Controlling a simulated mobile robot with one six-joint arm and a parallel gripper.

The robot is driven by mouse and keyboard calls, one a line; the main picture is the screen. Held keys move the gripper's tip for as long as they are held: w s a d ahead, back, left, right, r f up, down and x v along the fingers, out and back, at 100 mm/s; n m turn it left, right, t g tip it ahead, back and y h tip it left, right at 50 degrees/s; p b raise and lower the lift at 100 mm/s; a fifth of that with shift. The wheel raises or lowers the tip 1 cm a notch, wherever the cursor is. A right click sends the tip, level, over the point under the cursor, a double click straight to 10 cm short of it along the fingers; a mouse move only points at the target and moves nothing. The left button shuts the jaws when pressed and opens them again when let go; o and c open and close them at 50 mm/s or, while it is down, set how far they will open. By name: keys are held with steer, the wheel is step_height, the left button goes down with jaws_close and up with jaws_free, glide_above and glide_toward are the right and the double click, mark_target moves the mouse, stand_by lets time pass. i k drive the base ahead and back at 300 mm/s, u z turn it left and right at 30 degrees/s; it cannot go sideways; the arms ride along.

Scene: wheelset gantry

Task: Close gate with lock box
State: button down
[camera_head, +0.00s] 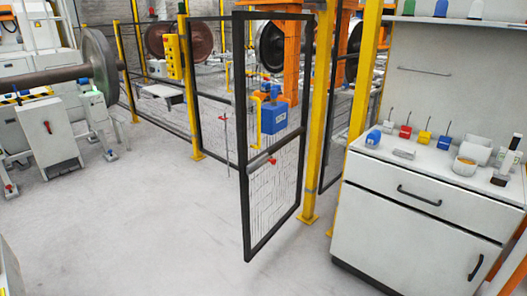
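A mesh gate panel with a black frame (241,130) stands upright in the middle, angled toward me. Its far edge is by a yellow post (319,110); its near edge stands free over the floor. A red handle (272,161) and a yellow handle (257,112) show at the panel. A blue box (273,118) shows at the panel's upper half; I cannot tell if it is fixed to the gate or behind it. A yellow box with buttons (173,57) hangs by another yellow post (187,90). I cannot tell which is the lock box. My gripper is not in view.
A white cabinet (415,225) with coloured padlock-like items and small bins on top stands at the right. A wheelset (97,65) and white machines (48,130) stand at the left. The grey floor (150,220) before the gate is clear.

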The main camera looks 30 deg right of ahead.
mark_target(272, 117)
steer(key=z, duration=0.05)
steer(key=i, duration=0.9)
